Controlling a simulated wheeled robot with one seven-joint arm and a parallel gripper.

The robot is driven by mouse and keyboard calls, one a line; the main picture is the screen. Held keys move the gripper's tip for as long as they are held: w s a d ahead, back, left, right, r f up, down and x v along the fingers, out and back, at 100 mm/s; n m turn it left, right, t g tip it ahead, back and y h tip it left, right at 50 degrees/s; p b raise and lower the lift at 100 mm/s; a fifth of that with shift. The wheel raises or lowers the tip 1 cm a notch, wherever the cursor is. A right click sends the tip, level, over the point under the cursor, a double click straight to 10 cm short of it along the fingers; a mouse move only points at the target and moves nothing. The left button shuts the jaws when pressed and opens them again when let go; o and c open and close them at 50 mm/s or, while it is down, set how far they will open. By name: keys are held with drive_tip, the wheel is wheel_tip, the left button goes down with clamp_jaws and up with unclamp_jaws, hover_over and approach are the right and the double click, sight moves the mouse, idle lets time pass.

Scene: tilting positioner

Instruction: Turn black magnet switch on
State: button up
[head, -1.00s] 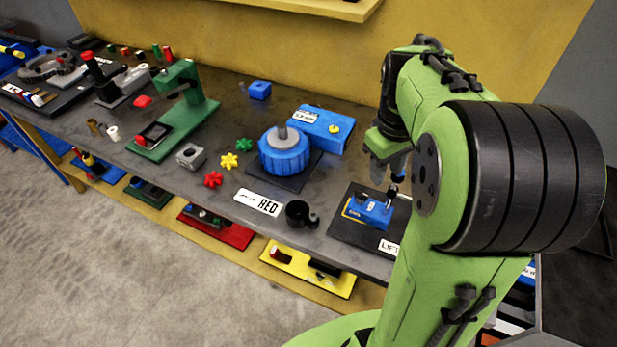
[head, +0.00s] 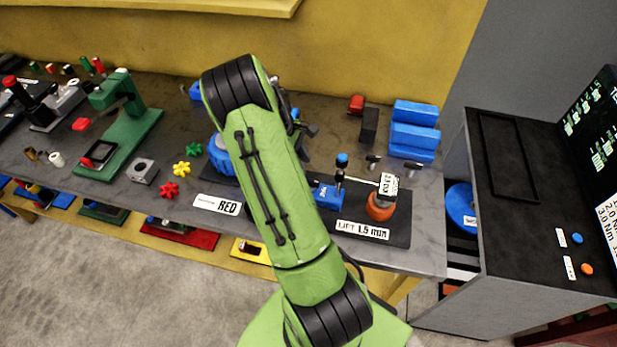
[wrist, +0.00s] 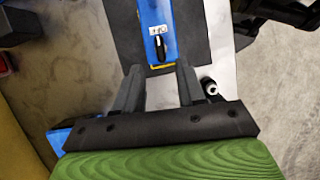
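In the wrist view a blue block (wrist: 156,14) with a small white label lies on a dark plate. A black switch lever (wrist: 159,46), which looks like the magnet switch, sits at its near end by a yellow edge. My gripper (wrist: 159,88) is open and empty, its two grey fingers spread just short of the lever, which lines up with the gap. In the head view my arm hides most of the gripper. A blue block (head: 325,197) with a black post stands on the plate labelled "LIFT 1.5 mm" (head: 398,232); its switch cannot be made out there.
A white gauge (head: 388,185) is above an orange round piece (head: 380,207) on the plate's right side. Blue stepped blocks (head: 414,140) stand behind. A console (head: 540,215) is at the right. A green press (head: 125,125) is at the left.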

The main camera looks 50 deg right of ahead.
sight(312, 181)
drive_tip(key=x, duration=0.7)
drive_tip(key=shift+c, duration=0.4)
clamp_jaws()
